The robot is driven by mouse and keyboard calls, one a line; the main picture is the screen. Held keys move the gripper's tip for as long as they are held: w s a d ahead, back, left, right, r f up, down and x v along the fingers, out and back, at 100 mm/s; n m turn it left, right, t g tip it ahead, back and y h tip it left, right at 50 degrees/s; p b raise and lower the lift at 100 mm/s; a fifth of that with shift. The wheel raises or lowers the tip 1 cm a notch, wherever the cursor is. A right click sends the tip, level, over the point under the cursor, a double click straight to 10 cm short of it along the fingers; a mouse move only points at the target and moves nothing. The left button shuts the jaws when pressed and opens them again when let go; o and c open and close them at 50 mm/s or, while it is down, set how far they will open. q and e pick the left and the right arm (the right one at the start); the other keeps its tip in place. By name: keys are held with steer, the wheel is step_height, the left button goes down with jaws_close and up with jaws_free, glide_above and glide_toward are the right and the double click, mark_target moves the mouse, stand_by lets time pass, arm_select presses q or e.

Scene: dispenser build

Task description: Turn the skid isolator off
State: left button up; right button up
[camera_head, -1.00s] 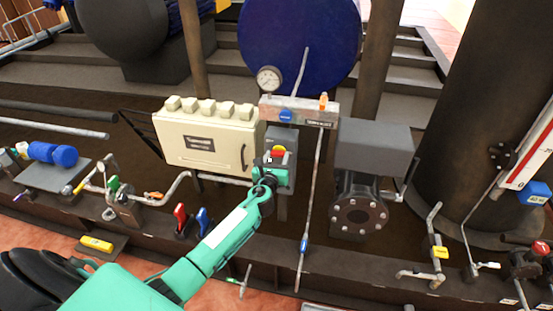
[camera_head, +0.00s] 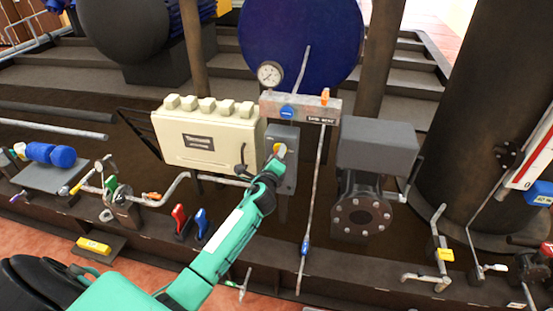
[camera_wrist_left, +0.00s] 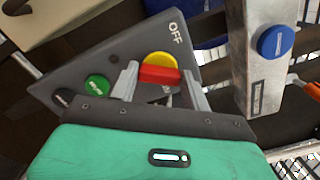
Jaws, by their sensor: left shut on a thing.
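The skid isolator is a grey box (camera_head: 289,181) on the skid beside the cream panel. In the left wrist view its grey face (camera_wrist_left: 200,52) carries an OFF label, a yellow disc (camera_wrist_left: 160,59) and a red handle (camera_wrist_left: 160,75). The handle lies crosswise in that view, between the fingertips. Another label below the handle is partly hidden by the gripper. My left gripper (camera_head: 278,157) is at the isolator, shut on the red handle, and it also shows in the left wrist view (camera_wrist_left: 160,81). My right gripper is not in view.
A cream panel (camera_head: 205,142) stands left of the isolator. A manifold with a blue knob (camera_head: 288,112) and a gauge (camera_head: 270,73) sits above it, with a thin pipe (camera_head: 315,190) to its right. A green button (camera_wrist_left: 96,87) is on the isolator's face.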

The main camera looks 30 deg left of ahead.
arm_select(q)
steer(key=shift+f+n+b, duration=0.15)
steer(key=shift+n+b, duration=0.5)
steer(key=shift+n, duration=2.65)
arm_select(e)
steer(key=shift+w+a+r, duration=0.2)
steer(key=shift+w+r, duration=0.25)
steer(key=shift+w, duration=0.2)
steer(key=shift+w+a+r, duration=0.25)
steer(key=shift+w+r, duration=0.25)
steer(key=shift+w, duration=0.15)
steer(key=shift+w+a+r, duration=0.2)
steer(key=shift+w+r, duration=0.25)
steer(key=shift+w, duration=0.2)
arm_select(q)
steer(key=o, duration=1)
steer(key=shift+s, duration=0.1)
steer(key=v, duration=1.3)
steer(key=shift+s+b, duration=0.3)
steer(key=shift+b, duration=0.05)
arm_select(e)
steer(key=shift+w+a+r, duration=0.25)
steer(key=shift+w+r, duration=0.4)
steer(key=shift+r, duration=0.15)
arm_select(q)
steer(key=shift+d, duration=0.1)
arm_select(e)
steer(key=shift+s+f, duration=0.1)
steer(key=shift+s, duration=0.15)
